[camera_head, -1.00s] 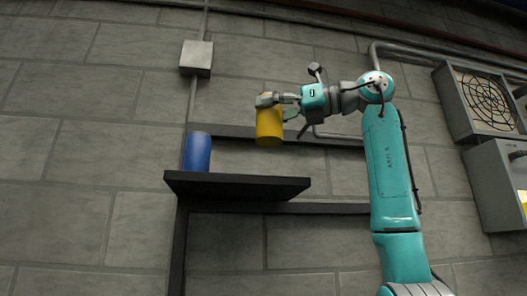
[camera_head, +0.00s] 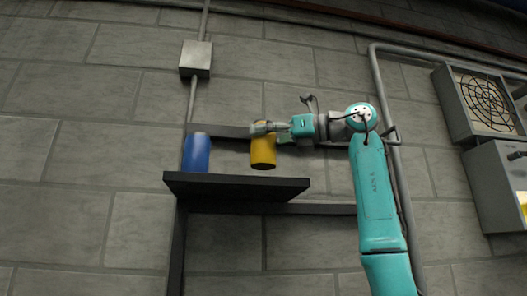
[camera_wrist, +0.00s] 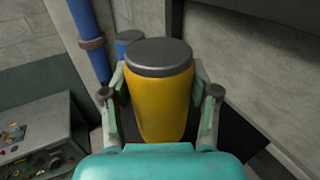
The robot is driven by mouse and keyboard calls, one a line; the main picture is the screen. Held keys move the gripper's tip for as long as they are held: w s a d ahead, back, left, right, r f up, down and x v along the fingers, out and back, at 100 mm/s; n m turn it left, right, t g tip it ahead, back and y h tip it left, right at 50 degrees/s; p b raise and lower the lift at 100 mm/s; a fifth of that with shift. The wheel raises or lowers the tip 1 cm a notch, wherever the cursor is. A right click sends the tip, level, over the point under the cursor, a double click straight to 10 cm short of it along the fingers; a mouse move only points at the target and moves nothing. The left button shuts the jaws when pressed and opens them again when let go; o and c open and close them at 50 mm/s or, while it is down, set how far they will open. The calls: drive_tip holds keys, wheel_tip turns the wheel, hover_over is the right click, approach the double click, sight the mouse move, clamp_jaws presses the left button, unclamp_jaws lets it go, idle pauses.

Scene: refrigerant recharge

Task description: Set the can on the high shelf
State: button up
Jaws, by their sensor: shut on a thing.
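A yellow can (camera_head: 263,152) with a grey top is held in my gripper (camera_head: 262,128). In the wrist view the yellow can (camera_wrist: 161,95) sits between the two fingers (camera_wrist: 160,98), which press on its sides. In the head view the can appears upright, just above the dark high shelf (camera_head: 240,188), right of its middle. I cannot tell if its base touches the shelf, but a small gap seems to show. The can's far side is hidden.
A blue can (camera_head: 196,153) stands at the left end of the shelf. It also shows behind the yellow can in the wrist view (camera_wrist: 124,42). A grey wall box (camera_head: 196,59) and pipe are above. A vent fan (camera_head: 487,100) is at right.

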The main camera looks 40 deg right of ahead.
sight(264, 168)
drive_tip(key=shift+f, duration=0.45)
drive_tip(key=shift+w+d+f, duration=0.1)
drive_tip(key=shift+w+f, duration=0.05)
drive_tip(key=shift+f, duration=0.55)
drive_tip(key=shift+w+d+f, duration=0.1)
drive_tip(key=shift+f, duration=0.55)
drive_tip(key=shift+f, duration=0.1)
drive_tip(key=o, duration=1.6)
drive_tip(key=shift+c, duration=0.2)
drive_tip(key=v, duration=1.2)
